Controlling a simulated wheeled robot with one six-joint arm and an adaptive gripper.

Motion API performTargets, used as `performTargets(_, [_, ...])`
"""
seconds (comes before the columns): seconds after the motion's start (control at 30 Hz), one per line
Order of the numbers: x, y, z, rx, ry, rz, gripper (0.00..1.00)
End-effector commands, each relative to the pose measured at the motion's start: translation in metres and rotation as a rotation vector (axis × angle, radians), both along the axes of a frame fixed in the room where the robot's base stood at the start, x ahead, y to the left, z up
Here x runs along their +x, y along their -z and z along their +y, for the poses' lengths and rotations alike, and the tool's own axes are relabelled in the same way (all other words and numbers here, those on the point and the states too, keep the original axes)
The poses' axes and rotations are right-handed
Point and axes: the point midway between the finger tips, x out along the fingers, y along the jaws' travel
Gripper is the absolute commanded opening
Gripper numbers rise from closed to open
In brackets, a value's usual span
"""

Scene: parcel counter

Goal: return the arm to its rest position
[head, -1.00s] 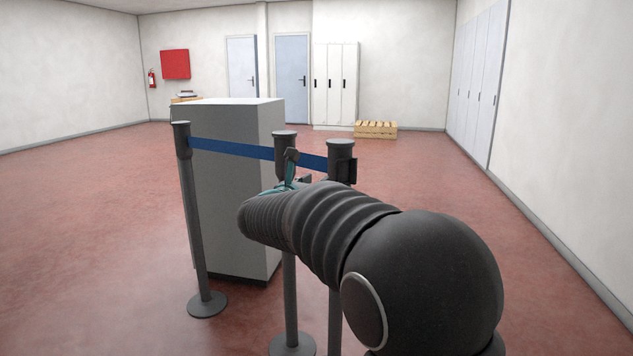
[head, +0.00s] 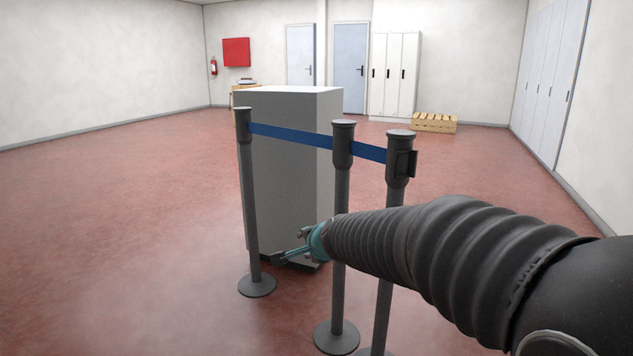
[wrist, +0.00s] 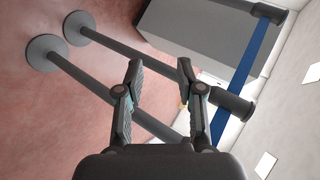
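My gripper (head: 288,256) is at the end of my arm, low in front of the grey cabinet and near the left barrier post in the head view. In the wrist view its two fingers (wrist: 159,66) stand apart with nothing held between them. My arm, in a dark ribbed sleeve, reaches in from the lower right of the head view. It passes in front of the middle and right posts. I cannot tell whether it touches them.
Three dark posts, left (head: 248,190), middle (head: 342,190) and right (head: 398,175), carry a blue belt (head: 290,135) before the grey cabinet (head: 290,180). A wooden crate (head: 433,123) and white lockers (head: 393,75) stand far back. Red floor (head: 120,220) at left is clear.

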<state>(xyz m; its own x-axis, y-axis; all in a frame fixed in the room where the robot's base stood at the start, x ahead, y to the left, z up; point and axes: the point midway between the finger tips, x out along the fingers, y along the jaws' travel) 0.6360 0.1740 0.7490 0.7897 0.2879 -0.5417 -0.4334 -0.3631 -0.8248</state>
Motion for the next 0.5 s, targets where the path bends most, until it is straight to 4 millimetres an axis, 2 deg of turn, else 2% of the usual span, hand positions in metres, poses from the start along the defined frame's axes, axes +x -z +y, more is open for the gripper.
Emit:
performTargets(0.03, [-0.028,0.007,-0.005,-0.114,-0.112,0.027,0.37])
performTargets(0.2, [-0.127,0.037,-0.037,-0.474,-0.488,0.128,0.37])
performTargets(0.4, [-0.23,0.06,-0.091,-0.757,-0.78,0.241,0.37])
performTargets(0.5, [-0.272,0.066,-0.118,-0.851,-0.853,0.292,0.37])
